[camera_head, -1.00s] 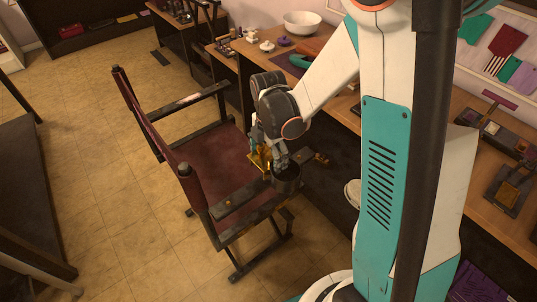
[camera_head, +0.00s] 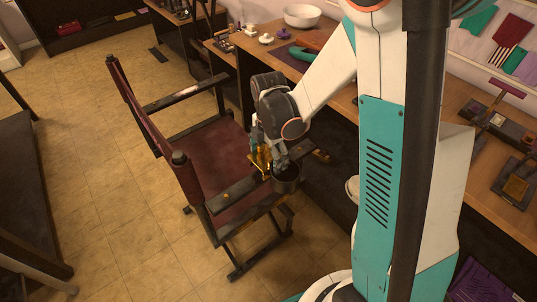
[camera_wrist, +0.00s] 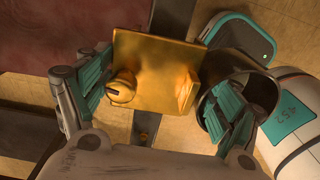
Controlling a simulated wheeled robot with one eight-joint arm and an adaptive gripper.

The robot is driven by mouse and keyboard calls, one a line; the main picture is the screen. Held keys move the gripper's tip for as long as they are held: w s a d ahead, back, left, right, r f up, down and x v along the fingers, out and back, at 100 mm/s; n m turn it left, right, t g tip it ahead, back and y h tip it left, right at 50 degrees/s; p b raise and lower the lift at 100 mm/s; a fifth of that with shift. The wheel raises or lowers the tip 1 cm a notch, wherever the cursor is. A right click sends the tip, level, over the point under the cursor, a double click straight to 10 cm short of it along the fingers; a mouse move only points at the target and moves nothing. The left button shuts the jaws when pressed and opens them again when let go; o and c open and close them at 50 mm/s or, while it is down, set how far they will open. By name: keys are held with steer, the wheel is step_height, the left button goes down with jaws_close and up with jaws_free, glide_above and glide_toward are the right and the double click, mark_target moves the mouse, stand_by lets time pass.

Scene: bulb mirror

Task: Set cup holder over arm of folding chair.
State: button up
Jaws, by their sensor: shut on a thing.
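The cup holder has a dark round cup (camera_head: 286,181) and a brass bracket (camera_head: 262,158). In the wrist view the brass plate (camera_wrist: 155,70) lies between my fingers, with the dark cup (camera_wrist: 262,88) to its right. My gripper (camera_head: 270,150) is shut on the cup holder; the right finger pad (camera_wrist: 228,108) overlaps the cup wall. The folding chair's near arm (camera_head: 238,190) runs under the bracket, its front end (camera_head: 320,156) showing beyond. In the wrist view, the arm passes beneath the plate. I cannot tell whether bracket and arm touch.
The chair's maroon seat (camera_head: 215,155) and far arm (camera_head: 185,92) lie left of my gripper. A wooden workbench (camera_head: 335,105) with a white bowl (camera_head: 302,16) and tools runs behind and to the right. Tiled floor (camera_head: 110,190) is open on the left.

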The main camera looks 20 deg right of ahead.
steer(key=shift+f+b, duration=0.35)
steer(key=shift+b, duration=0.2)
stand_by(1.4)
steer(key=shift+f+b, duration=1.8)
steer(key=shift+f, duration=0.3)
steer(key=o, duration=1.1)
steer(key=shift+r, duration=0.1)
steer(key=shift+c, duration=0.2)
steer(key=shift+r+p, duration=2.5)
steer(key=shift+r, duration=1)
